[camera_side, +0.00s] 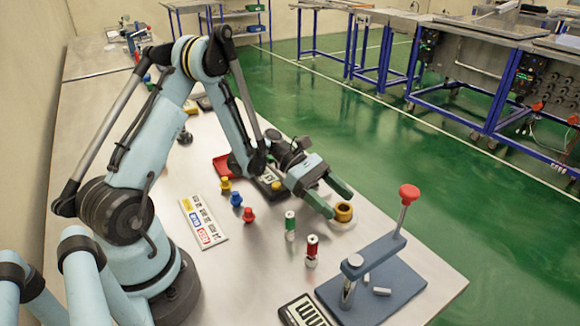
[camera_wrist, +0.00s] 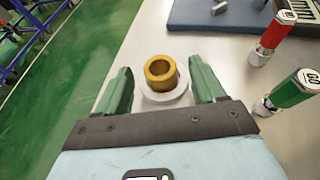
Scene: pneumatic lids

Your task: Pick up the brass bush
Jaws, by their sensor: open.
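The brass bush (camera_side: 343,212) is a short gold-coloured ring with a hole through it, near the table's right edge in the side view. In the wrist view the brass bush (camera_wrist: 160,72) stands upright on a pale round disc (camera_wrist: 164,97). My gripper (camera_side: 333,202) has green fingers and reaches down beside it. In the wrist view my gripper (camera_wrist: 160,85) is open, with one finger to the left and one to the right of the bush. Gaps show between the bush and both fingers.
A green-banded cylinder (camera_side: 290,225) and a red-banded cylinder (camera_side: 312,250) stand close by. A blue-grey press base (camera_side: 390,290) with a red-knobbed lever (camera_side: 409,194) stands in front. Yellow, blue and red pegs stand by a labelled card (camera_side: 203,222). The table edge drops off beside the bush.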

